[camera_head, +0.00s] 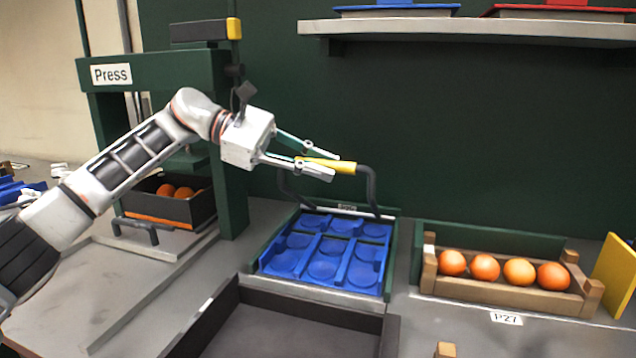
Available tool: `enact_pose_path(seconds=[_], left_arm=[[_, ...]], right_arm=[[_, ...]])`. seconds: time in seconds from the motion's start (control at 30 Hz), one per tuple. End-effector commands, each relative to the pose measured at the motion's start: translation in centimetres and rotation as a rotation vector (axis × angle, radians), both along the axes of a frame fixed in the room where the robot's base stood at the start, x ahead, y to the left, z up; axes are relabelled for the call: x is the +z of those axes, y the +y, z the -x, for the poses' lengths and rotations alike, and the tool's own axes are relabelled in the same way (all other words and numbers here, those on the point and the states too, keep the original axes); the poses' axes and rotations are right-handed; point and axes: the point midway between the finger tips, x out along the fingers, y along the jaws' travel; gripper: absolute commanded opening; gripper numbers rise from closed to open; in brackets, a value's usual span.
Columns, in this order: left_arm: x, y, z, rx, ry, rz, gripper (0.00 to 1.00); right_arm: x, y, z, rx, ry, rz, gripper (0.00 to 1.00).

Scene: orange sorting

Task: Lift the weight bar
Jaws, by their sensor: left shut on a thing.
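The weight bar, a black bent bar with a yellow grip (345,167), stands raised at the back end of the blue tray (326,252). Its two black legs reach down to the tray's back edge. My left gripper (336,166) comes in from the left and is shut on the yellow grip, toward its left part. The fingers hide some of the grip. The blue tray has several round hollows, all empty, and sits in a green frame. My right gripper is not in view.
A green press (150,72) with a black box (170,211) of oranges stands at the left. A wooden rack (500,290) with several oranges stands at the right, beside a yellow panel (616,273). A dark open tray (285,322) lies in front. A shelf (480,28) hangs above.

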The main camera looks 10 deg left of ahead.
Motion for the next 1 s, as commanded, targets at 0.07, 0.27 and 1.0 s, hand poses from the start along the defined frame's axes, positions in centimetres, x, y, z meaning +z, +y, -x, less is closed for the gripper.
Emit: enact_pose_path(seconds=[0.07, 0.27, 1.0], left_arm=[[0.0, -0.1, -0.3, 0.002, -0.004, -0.001, 0.00], [0.3, -0.1, -0.4, 0.003, -0.005, -0.001, 0.00], [0.7, 1.0, -0.5, 0.005, -0.004, -0.001, 0.32]], right_arm=[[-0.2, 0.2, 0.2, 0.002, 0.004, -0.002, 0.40], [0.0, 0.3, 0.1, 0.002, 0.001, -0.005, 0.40], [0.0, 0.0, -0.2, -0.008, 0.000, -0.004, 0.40]])
